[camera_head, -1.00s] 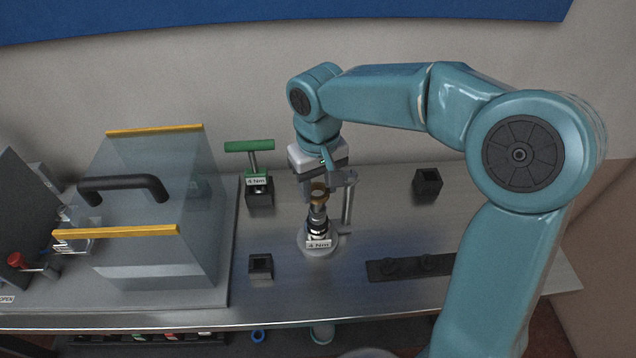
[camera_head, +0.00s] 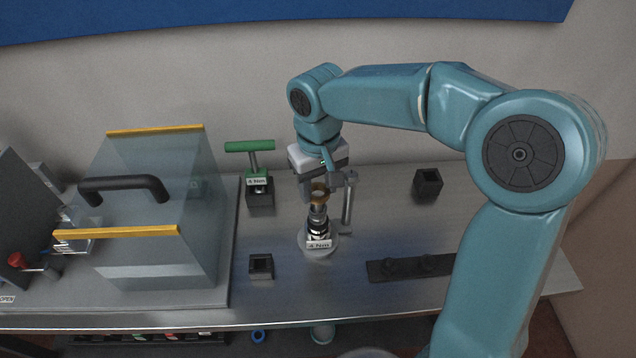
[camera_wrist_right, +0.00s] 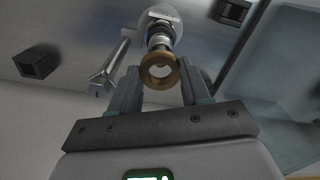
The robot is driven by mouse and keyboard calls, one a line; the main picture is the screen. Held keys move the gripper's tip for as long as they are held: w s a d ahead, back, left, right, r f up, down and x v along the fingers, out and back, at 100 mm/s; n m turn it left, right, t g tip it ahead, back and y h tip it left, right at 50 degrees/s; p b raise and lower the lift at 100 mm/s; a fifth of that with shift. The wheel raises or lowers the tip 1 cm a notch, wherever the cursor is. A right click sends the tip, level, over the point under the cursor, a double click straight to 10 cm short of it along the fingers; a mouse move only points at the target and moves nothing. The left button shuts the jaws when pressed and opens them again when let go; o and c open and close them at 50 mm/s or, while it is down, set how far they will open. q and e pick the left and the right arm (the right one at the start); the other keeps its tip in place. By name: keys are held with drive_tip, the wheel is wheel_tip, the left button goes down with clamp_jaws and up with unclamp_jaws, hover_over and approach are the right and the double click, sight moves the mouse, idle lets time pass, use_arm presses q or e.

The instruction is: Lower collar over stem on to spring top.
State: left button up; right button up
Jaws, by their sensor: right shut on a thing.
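A brass-coloured collar (camera_head: 319,188) is held between the fingers of my right gripper (camera_head: 328,190), which points down. In the right wrist view the collar (camera_wrist_right: 160,71) is a ring between the two fingertips of the right gripper (camera_wrist_right: 161,82). Just beyond it, the stem assembly (camera_wrist_right: 160,38) lines up closely with the ring. In the head view the stem assembly (camera_head: 318,228) stands upright on a round base, with a "4 Nm" label at its front. I cannot tell whether the collar touches the stem or the spring top. My left gripper is not in view.
A metal post (camera_head: 347,205) stands close right of the assembly. A green-handled tool (camera_head: 250,147) sits in a black holder at left. Empty black sockets (camera_head: 261,267) (camera_head: 427,184) and a dark rail (camera_head: 410,267) flank the work. A clear-sided guard (camera_head: 160,215) fills the left.

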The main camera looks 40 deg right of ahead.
drive_tip(key=shift+f+b, duration=0.3)
drive_tip(key=shift+f, duration=0.35)
drive_tip(key=shift+f+b, duration=1.05)
drive_tip(key=o, duration=1.2)
drive_tip(key=shift+r, duration=0.1)
wheel_tip(320, 180, up, 16)
drive_tip(key=p, duration=0.1)
drive_tip(key=shift+r, duration=0.15)
drive_tip(key=shift+s, duration=0.15)
